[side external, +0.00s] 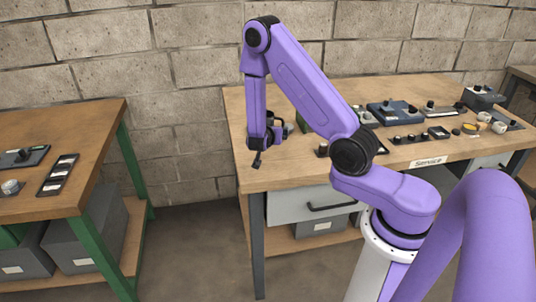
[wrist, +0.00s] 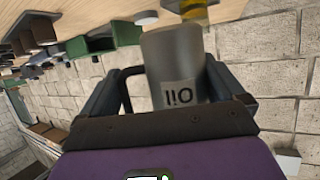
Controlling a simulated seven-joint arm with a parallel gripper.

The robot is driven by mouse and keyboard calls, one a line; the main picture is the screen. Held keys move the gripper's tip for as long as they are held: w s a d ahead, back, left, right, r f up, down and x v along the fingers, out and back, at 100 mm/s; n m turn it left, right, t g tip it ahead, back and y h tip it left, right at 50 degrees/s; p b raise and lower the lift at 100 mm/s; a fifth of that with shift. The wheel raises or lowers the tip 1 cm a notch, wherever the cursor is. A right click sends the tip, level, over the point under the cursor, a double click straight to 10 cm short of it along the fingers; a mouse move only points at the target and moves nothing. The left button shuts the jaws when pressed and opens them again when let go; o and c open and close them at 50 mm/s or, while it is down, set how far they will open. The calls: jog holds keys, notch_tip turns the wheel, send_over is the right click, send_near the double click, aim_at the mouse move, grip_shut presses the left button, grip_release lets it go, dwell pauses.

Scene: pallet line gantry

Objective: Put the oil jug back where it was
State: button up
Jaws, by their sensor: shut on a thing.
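The oil jug (wrist: 173,62) is a grey container with a dark handle on its left side and a label reading "OIL", upside down in the wrist view. A yellow part shows beyond its far end, at the top edge of that view. My gripper (wrist: 165,88) is shut on the jug, with one dark finger on each side. In the side external view my gripper (side external: 268,136) hangs at the left edge of the service bench (side external: 285,178). I cannot clearly make out the jug there.
The bench holds a blue-grey device (side external: 393,112), a row of dark knobs (side external: 405,138) and white cups (side external: 498,127). A green box (wrist: 108,38) shows in the wrist view. A second table (side external: 85,135) with green legs stands left, across a floor gap. A block wall stands behind.

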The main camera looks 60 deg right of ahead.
jog(key=shift+f, duration=3.45)
jog(key=shift+f, duration=0.15)
jog(key=o, duration=0.8)
jog(key=shift+o, duration=0.2)
